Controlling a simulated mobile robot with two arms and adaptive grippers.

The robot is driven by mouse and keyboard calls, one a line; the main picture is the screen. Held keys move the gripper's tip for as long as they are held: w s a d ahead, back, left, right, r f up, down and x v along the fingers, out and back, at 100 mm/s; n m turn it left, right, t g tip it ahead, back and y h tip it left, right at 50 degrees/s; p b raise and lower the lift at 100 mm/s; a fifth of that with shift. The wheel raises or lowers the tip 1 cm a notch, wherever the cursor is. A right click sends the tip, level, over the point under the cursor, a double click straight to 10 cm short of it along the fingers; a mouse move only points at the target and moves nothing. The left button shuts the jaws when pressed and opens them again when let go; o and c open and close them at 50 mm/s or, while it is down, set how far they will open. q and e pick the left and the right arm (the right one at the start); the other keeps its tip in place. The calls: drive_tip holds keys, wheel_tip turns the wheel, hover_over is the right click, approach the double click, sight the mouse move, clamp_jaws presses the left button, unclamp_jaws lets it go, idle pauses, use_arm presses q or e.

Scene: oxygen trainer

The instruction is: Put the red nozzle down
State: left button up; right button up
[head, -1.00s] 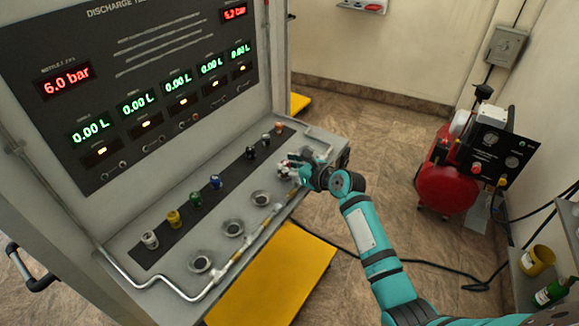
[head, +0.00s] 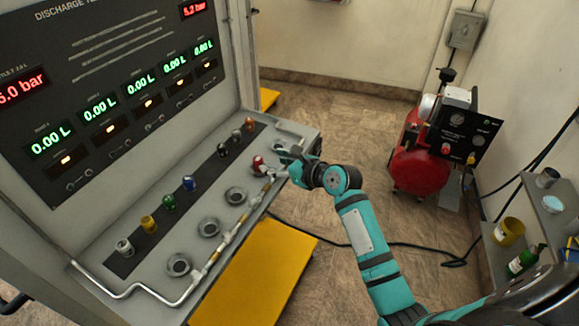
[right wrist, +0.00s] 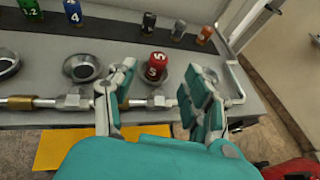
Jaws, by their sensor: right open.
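The red nozzle (head: 259,165) stands upright on the bench of the panel, at the far end of the row of round sockets. In the right wrist view the red nozzle (right wrist: 155,66) shows a number 5 and stands beyond the pipe. Its lower end is partly hidden, so I cannot tell how deep it sits. My right gripper (head: 281,160) is just to the right of it. In the right wrist view its two fingers (right wrist: 160,84) are spread wide, with the nozzle seen in the gap between them and nothing held. My left gripper is not in view.
Several nozzles, among them blue (head: 189,183), green (head: 168,202) and orange (head: 249,124), stand on a dark strip behind. Empty sockets (head: 236,195) lie nearer. A metal pipe (head: 228,238) runs along the front edge. A red compressor (head: 418,170) stands on the floor at right.

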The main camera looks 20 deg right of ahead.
drive_tip(key=v, duration=0.6)
drive_tip(key=s+f+n+g+h, duration=0.15)
drive_tip(key=s+f+n, duration=0.25)
drive_tip(key=f, duration=0.7)
drive_tip(key=s+f+n+g+h, duration=0.15)
drive_tip(key=s+f+n, duration=0.25)
drive_tip(key=f, duration=0.8)
drive_tip(key=s+f+n+g+h, duration=0.1)
drive_tip(key=s+f+n+g, duration=0.3)
drive_tip(key=f, duration=0.7)
drive_tip(key=s+f+n+g, duration=0.1)
drive_tip(key=s+f+n, duration=0.6)
drive_tip(key=s, duration=0.5)
drive_tip(key=s+a+f+n+g+h, duration=0.1)
drive_tip(key=s+f+n, duration=0.5)
drive_tip(key=s, duration=0.6)
drive_tip(key=s+f+n+g, duration=0.2)
drive_tip(key=s+f+n, duration=0.5)
drive_tip(key=s, duration=0.6)
drive_tip(key=shift+f+n+g, duration=0.3)
drive_tip(key=shift+f+n, duration=0.05)
drive_tip(key=shift+n, duration=0.65)
